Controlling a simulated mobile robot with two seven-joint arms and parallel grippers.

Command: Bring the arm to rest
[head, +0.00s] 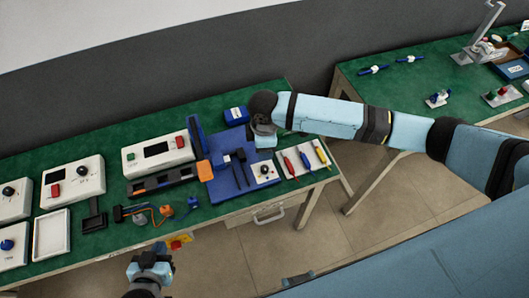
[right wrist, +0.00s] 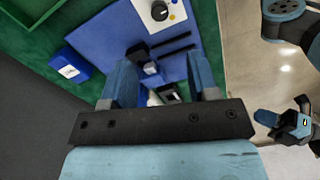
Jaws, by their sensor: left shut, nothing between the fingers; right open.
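My right arm reaches in from the right in the head view, out over the green bench (head: 215,125). My left gripper (head: 150,266) is shut and empty, low in front of the bench, and also shows in the right wrist view (right wrist: 290,122).
A blue box (head: 236,115) stands close by the right gripper. A white tray with screwdrivers (head: 302,160) lies to its right. White control boxes (head: 158,152) and an orange and black tool (head: 165,182) lie to the left. A second green bench (head: 400,85) stands behind the right arm.

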